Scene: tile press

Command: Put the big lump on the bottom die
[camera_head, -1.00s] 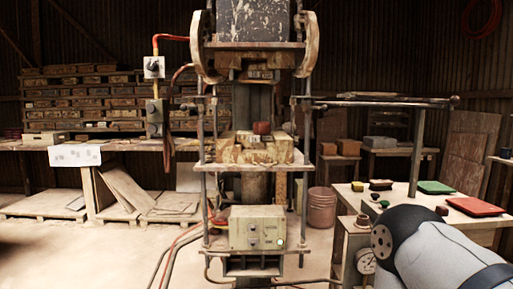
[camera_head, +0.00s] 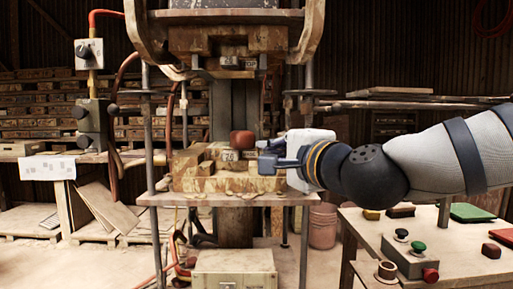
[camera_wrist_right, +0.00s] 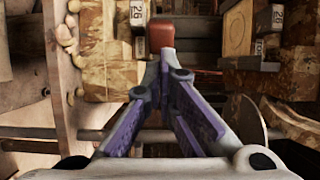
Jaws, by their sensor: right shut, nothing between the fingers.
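A reddish-brown lump (camera_head: 242,140) sits on top of the blocky bottom die (camera_head: 190,182) in the press; it looks like the big lump. In the right wrist view the lump (camera_wrist_right: 161,32) is just ahead of the fingertips. My right gripper (camera_head: 266,155) is shut and empty, reaching in from the right beside the lump. In the right wrist view its purple-padded fingers (camera_wrist_right: 168,62) come together at the tips. I cannot tell whether they touch the lump. My left gripper is not in view.
The upper die (camera_head: 225,42) hangs above with an open gap. Press rods (camera_head: 150,135) stand on either side. A side table at right holds a button box (camera_head: 408,256), a smaller reddish lump (camera_head: 491,251) and coloured pads.

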